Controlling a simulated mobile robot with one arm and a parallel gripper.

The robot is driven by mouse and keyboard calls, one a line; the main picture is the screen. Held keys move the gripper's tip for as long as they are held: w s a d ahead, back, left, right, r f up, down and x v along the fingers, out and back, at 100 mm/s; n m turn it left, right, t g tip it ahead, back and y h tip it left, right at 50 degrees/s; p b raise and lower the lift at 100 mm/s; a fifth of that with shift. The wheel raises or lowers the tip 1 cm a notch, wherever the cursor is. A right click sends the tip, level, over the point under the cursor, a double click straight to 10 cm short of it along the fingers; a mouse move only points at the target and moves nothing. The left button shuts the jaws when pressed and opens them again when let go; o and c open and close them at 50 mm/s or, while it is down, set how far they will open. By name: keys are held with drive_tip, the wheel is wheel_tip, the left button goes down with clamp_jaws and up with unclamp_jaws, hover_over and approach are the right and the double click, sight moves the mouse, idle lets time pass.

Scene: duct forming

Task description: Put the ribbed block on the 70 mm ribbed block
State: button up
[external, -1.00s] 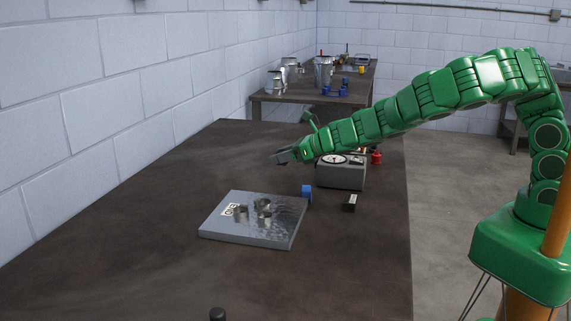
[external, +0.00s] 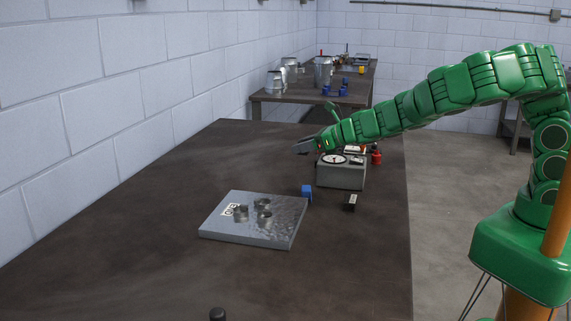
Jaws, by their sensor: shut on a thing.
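My gripper (external: 303,147) is at the left end of my green arm, in the air behind and left of the grey gauge box. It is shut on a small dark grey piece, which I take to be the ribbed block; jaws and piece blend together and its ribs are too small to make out. A grey metal plate (external: 282,230) lies on the dark table, with a few short round metal pieces (external: 264,204) on it. I cannot tell which thing is the 70 mm ribbed block. My gripper is well behind the plate and touches nothing on the table.
A blue block (external: 307,192) and a small dark block with a pale face (external: 350,203) sit right of the plate. The gauge box (external: 341,176) and a red item (external: 376,157) stand behind them. The table (external: 150,220) is clear on the left.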

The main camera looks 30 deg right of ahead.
drive_tip(key=w+d+m+t+h, duration=0.15)
drive_tip(key=w+d, duration=0.35)
drive_tip(key=d, duration=0.7)
drive_tip(key=w+d+m+t+h, duration=0.1)
drive_tip(key=w+d+m+h, duration=0.35)
drive_tip(key=d, duration=0.75)
drive_tip(key=w+d+m+h, duration=0.2)
drive_tip(key=d, duration=2)
drive_tip(key=shift+d+f+t+h, duration=0.15)
drive_tip(key=shift+f+t+h, duration=0.15)
drive_tip(key=shift+t+h, duration=0.1)
drive_tip(key=shift+w, duration=0.15)
